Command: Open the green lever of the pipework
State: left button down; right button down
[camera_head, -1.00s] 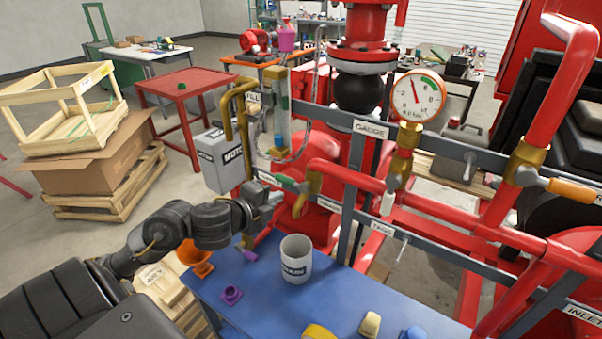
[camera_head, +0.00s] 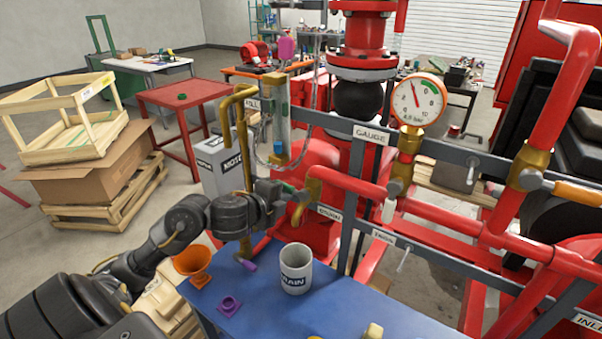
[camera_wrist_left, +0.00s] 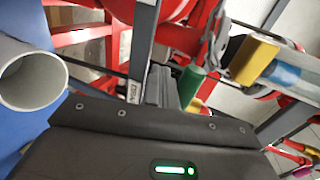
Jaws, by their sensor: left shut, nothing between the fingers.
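The green lever (camera_head: 288,187) sits on the brass valve (camera_head: 308,190) of the red pipework, left of centre in the head view. It is partly hidden by my left gripper (camera_head: 284,194), which is shut and empty right beside it. In the left wrist view, the green lever (camera_wrist_left: 190,84) lies just to the right of the shut dark fingers (camera_wrist_left: 160,84). I cannot tell whether they touch it. My right gripper is not in view.
A brass pipe (camera_head: 243,150) rises just left of the gripper. A pressure gauge (camera_head: 418,100) and grey rails (camera_head: 450,153) are to the right.

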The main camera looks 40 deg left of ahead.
aim_at(287, 185)
pick_arm(q)
jog(key=shift+a+r+p, duration=0.15)
jog(key=shift+r+p, duration=0.25)
jog(key=shift+r, duration=0.2)
jog(key=shift+a+r+p, duration=0.15)
jog(key=shift+r+p, duration=0.2)
jog(key=shift+r, duration=0.2)
jog(key=r+p, duration=0.2)
jog(key=p, duration=0.1)
jog(key=shift+d+r, duration=0.25)
jog(key=shift+r, duration=0.15)
jog(key=shift+d+r+p, duration=0.4)
jog(key=shift+r+p, duration=0.35)
jog(key=shift+r, duration=0.05)
jog(key=shift+d+r+p, duration=0.4)
jog(key=shift+d+p, duration=0.05)
jog(key=shift+d, duration=0.15)
jog(key=shift+d+r+p, duration=0.35)
jog(key=shift+d+p, duration=0.1)
jog(key=shift+d, duration=0.15)
jog(key=shift+f, duration=0.1)
jog(key=shift+a, duration=0.65)
